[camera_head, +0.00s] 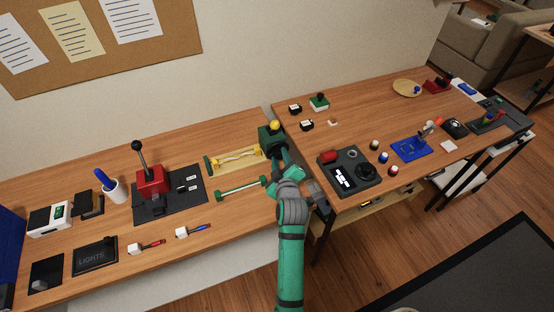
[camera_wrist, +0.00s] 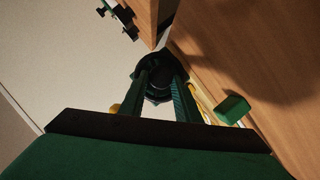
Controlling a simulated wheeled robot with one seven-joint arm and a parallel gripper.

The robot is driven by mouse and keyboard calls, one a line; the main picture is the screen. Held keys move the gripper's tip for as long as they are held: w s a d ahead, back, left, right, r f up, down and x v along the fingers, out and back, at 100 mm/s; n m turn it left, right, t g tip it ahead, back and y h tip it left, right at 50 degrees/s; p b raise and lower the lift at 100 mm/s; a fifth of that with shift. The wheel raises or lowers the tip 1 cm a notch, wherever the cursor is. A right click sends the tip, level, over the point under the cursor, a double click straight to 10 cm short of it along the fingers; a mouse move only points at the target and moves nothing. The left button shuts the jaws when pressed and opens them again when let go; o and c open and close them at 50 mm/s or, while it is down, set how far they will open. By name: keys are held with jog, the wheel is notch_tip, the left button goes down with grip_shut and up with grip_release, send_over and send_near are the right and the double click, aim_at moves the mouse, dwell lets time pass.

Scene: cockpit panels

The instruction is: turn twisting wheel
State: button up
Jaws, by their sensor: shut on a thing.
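A dark green boxy device with a yellow ball on top (camera_head: 270,135) stands at the back right end of the left table, near the gap between the tables. My gripper (camera_head: 279,155) reaches its front side from below. In the wrist view, my gripper (camera_wrist: 162,76) has its two green fingers closed around a dark round part (camera_wrist: 158,66), which looks like the twisting wheel. The fingers and arm hide much of the wheel, so its turn angle cannot be told.
A yellow twisted piece in a frame (camera_head: 236,158) and a green-ended bar (camera_head: 241,189) lie left of my gripper. A red lever box (camera_head: 152,181) stands farther left. The right table holds a black panel (camera_head: 350,172) close to my arm.

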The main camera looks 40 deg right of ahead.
jog(key=o, duration=1)
jog(key=shift+s+d+f, duration=0.1)
jog(key=shift+f, duration=0.2)
jog(key=shift+o, duration=0.2)
jog(key=shift+r, duration=0.1)
jog(key=v, duration=1)
jog(key=shift+s+r, duration=0.1)
jog(key=shift+s, duration=0.1)
jog(key=shift+s+r, duration=0.1)
jog(key=shift+s, duration=0.1)
jog(key=shift+a, duration=0.2)
